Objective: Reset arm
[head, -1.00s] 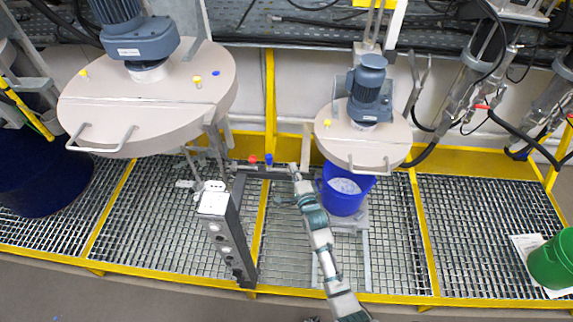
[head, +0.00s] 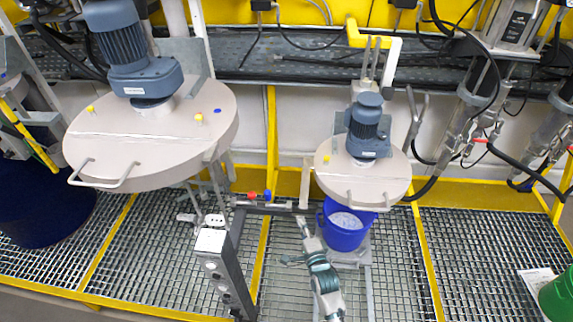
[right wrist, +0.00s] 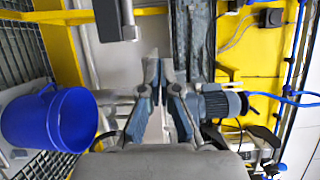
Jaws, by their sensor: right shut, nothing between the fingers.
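My right arm comes up from the bottom of the head view. Its gripper (head: 303,226) is over the grating, just left of the small blue bucket (head: 344,228) and right of the grey button post (head: 228,270). In the right wrist view the gripper (right wrist: 164,80) points ahead with its two fingers close together, shut and empty. A blue bucket (right wrist: 50,118) lies to the left in that view, apart from the fingers. My left gripper does not show.
A large lidded agitator (head: 150,140) stands at left and a smaller one (head: 362,172) above the bucket. Red and blue knobs sit on a bar beside the post. A green bucket (head: 560,296) is at lower right. Yellow rails (head: 425,250) divide the floor grating.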

